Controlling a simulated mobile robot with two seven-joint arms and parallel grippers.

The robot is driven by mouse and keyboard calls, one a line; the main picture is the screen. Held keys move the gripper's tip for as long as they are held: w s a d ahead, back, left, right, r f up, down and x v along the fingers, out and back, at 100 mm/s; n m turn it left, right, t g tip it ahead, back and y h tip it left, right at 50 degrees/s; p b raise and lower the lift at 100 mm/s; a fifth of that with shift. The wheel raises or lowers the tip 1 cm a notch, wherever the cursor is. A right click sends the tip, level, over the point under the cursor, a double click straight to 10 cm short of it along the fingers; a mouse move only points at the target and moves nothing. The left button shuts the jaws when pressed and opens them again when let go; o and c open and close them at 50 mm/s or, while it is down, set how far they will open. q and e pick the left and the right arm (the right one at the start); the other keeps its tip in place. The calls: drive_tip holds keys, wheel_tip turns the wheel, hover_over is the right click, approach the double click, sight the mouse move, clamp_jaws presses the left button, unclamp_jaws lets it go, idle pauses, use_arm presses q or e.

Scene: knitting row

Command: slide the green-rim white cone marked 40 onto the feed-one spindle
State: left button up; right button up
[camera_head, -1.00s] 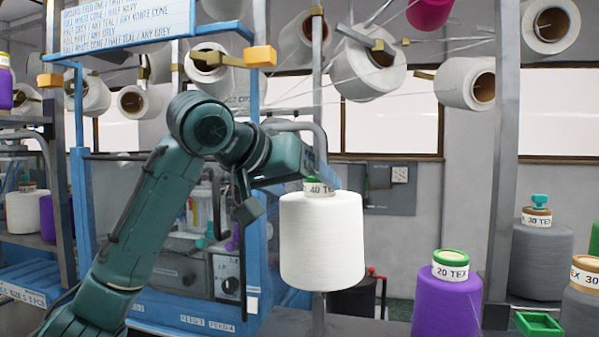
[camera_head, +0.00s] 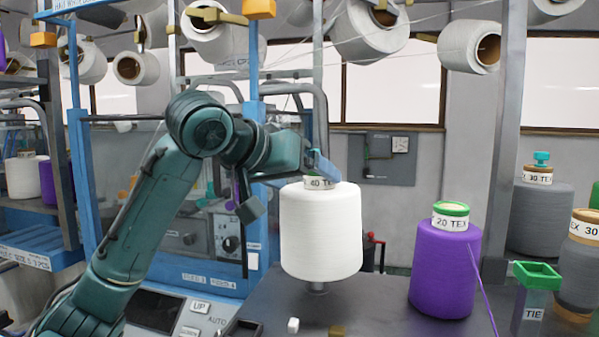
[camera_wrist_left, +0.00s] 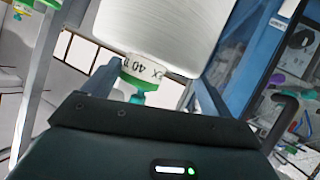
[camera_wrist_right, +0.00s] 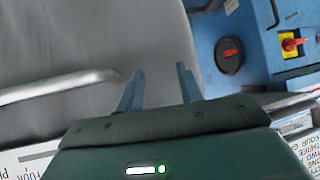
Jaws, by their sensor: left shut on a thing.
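The white cone marked 40 TEX (camera_head: 321,235) hangs upright, with its label collar at the top. Its green rim (camera_wrist_left: 130,82) and a teal piece at the tip show in the left wrist view. My left gripper (camera_head: 317,165) is shut on the cone's collar. A short grey stub (camera_head: 316,288) shows beneath the cone; I cannot tell whether it touches it. My right gripper (camera_wrist_right: 160,70) is open and empty in the right wrist view; it is not visible in the head view. I cannot identify the feed-one spindle.
A green-rim purple cone (camera_head: 446,270) marked 20 TEX stands on the grey table (camera_head: 385,310). Grey cones (camera_head: 541,220) and a green-topped TIE holder (camera_head: 536,290) are at the right. Several cones hang on an overhead rack. A blue frame (camera_head: 255,110) stands behind my left arm.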

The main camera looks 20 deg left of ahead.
sight(290, 192)
use_arm(q)
drive_tip(key=shift+f+b, duration=0.6)
drive_tip(key=shift+f, duration=0.5)
drive_tip(key=shift+f+b, duration=0.3)
drive_tip(key=shift+f, duration=0.45)
use_arm(e)
drive_tip(key=shift+a+f, duration=0.3)
drive_tip(key=shift+a, duration=0.25)
drive_tip(key=shift+w+r, duration=0.1)
drive_tip(key=shift+w, duration=0.05)
